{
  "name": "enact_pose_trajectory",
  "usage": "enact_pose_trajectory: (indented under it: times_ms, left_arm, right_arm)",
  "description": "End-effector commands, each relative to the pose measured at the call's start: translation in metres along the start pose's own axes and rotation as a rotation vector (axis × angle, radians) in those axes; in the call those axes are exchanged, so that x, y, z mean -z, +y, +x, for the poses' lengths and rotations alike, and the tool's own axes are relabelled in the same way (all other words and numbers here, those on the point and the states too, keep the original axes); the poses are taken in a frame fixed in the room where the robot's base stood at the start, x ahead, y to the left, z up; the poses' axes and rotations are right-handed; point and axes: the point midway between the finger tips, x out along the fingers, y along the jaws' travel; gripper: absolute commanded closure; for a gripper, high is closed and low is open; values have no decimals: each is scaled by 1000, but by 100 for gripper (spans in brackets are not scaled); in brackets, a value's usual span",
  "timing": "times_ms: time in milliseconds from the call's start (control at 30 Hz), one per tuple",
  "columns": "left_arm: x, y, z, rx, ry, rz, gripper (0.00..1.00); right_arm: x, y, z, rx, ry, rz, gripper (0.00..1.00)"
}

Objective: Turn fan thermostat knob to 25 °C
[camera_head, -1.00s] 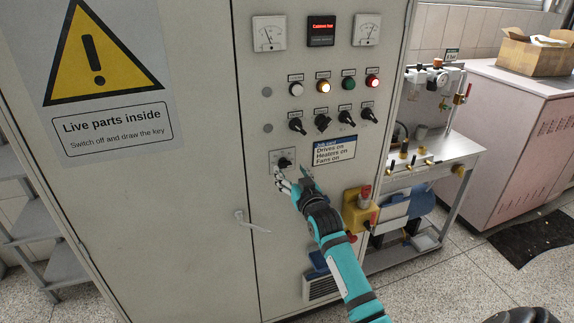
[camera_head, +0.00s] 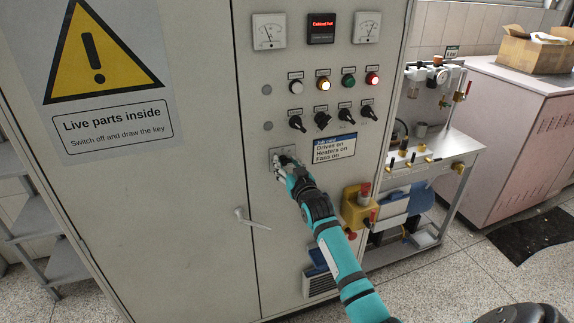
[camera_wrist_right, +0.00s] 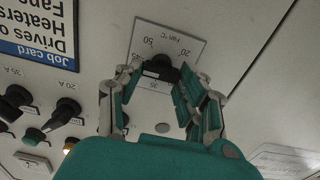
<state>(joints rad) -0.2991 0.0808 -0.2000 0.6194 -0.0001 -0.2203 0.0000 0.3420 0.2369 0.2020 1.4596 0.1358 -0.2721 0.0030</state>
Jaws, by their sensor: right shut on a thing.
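The fan thermostat is a small grey plate (camera_head: 276,154) on the cabinet front. My right gripper (camera_head: 284,164) is at the plate and covers most of its knob. In the right wrist view, which is upside down, the plate (camera_wrist_right: 178,42) reads "Fan °C" with 20 and 50 marks. The black knob (camera_wrist_right: 160,68) sits between the fingers of my right gripper (camera_wrist_right: 158,78), which are shut on it. The knob's exact pointer setting cannot be read. My left gripper is not in view.
Several black switches (camera_head: 323,121) and lamps (camera_head: 323,85) stand above the thermostat. A job card (camera_head: 334,148) is right of it. A cabinet handle (camera_head: 250,220) sticks out lower left. A yellow box (camera_head: 356,208) with red parts is lower right.

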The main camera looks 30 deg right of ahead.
Motion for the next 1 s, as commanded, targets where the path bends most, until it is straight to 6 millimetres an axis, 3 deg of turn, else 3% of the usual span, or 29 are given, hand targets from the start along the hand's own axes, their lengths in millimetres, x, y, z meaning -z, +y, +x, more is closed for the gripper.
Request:
enact_pose_trajectory:
  times_ms: [100, 467, 1000]
  left_arm:
    - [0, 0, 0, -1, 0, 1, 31]
    - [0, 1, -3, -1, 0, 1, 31]
    - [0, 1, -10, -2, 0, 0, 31]
  right_arm:
    - [0, 0, 0, 0, 0, 0, 94]
    - [0, 0, 0, 0, -2, -80, 94]
    - [-1, -2, 0, 1, -1, -541, 94]
